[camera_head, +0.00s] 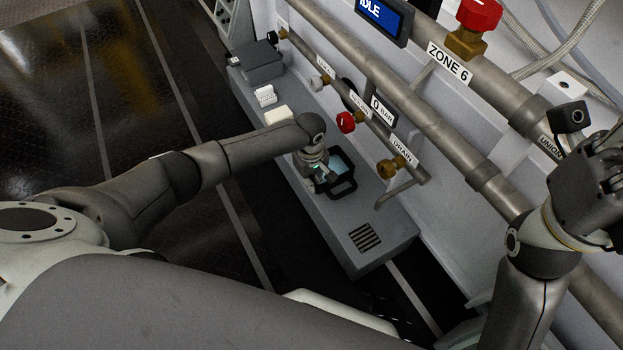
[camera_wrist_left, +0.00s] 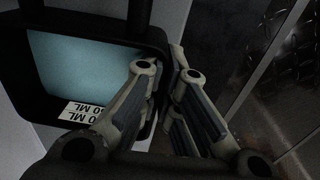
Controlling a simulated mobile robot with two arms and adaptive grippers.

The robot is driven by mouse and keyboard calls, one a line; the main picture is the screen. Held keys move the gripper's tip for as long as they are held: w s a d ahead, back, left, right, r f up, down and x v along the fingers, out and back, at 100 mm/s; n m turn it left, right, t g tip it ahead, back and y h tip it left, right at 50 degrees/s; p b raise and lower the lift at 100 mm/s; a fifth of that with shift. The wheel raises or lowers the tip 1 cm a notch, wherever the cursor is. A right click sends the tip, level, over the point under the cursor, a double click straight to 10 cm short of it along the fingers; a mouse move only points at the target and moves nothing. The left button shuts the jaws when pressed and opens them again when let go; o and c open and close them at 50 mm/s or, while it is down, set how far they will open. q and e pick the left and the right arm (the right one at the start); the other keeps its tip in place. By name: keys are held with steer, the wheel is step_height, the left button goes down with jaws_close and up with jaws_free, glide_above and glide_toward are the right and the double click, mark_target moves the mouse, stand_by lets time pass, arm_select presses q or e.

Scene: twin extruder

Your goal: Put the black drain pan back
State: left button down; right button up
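The black drain pan (camera_head: 349,184) sits on the grey ledge below the drain valve, with pale blue liquid in it. In the left wrist view the pan (camera_wrist_left: 95,13) fills the left side, with its dark rim, a handle at the top and a white ML label. My left gripper (camera_head: 322,180) is at the pan's left side.
The drain valve (camera_head: 390,167) and its bent spout (camera_head: 398,194) are right of the pan. A slotted grate (camera_head: 365,238) lies nearer on the ledge (camera_head: 325,213). A red-handled valve (camera_head: 346,122), white blocks (camera_head: 278,115) and a grey box (camera_head: 262,65) are farther back. Pipes run above.

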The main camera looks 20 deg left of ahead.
arm_select(q)
steer(key=shift+f, duration=0.3)
steer(key=c, duration=1.6)
jaws_free()
steer(key=shift+o, duration=0.2)
steer(key=shift+r, duration=0.15)
step_height(320, 180, up, 12)
steer(key=shift+s+f, duration=0.15)
steer(key=shift+f, duration=0.1)
